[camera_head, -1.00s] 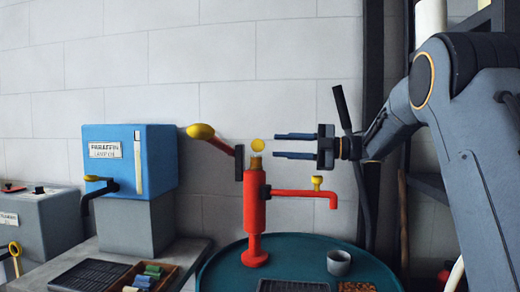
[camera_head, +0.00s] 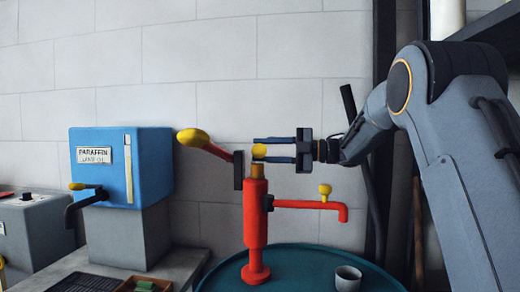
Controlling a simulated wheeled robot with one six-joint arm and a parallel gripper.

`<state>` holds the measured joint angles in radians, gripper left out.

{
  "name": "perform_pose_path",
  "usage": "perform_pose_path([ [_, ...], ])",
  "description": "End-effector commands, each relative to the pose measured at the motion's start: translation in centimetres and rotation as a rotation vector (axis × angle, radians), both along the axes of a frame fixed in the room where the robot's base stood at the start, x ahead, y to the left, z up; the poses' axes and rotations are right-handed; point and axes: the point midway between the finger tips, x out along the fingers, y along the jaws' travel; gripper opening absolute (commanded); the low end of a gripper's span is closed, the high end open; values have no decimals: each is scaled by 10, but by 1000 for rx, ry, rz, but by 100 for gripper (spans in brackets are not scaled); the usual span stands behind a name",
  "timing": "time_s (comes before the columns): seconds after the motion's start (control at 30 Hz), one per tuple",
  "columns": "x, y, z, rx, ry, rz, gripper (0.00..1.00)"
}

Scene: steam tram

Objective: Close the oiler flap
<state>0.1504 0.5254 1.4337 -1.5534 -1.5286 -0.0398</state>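A red oil pump column (camera_head: 256,215) stands upright with a short brass neck (camera_head: 258,170) at its top. A small round yellow piece (camera_head: 259,150), which looks like the oiler flap, stands up above the neck. My gripper (camera_head: 253,149) reaches in from the right, level with the yellow piece. Its two dark fingers are apart, one at the height of the piece's top edge and one at its lower edge. I cannot tell whether they touch it or are at the same depth.
A red lever with a yellow knob (camera_head: 193,137) slants up left of the column. A red spout (camera_head: 312,206) with a yellow tap sticks out right, below my gripper. A grey cup (camera_head: 347,278) stands on the round teal table (camera_head: 300,258). A blue paraffin box (camera_head: 120,165) is farther left.

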Motion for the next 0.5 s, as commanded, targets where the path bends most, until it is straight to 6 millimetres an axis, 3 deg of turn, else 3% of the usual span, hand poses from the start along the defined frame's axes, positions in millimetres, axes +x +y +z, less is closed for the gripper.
perform_pose_path([
  [0.37, 1, 11, 0, 0, 0, 3, 33],
  [0.5, 1, 11, 0, 0, 0, 3, 14],
])
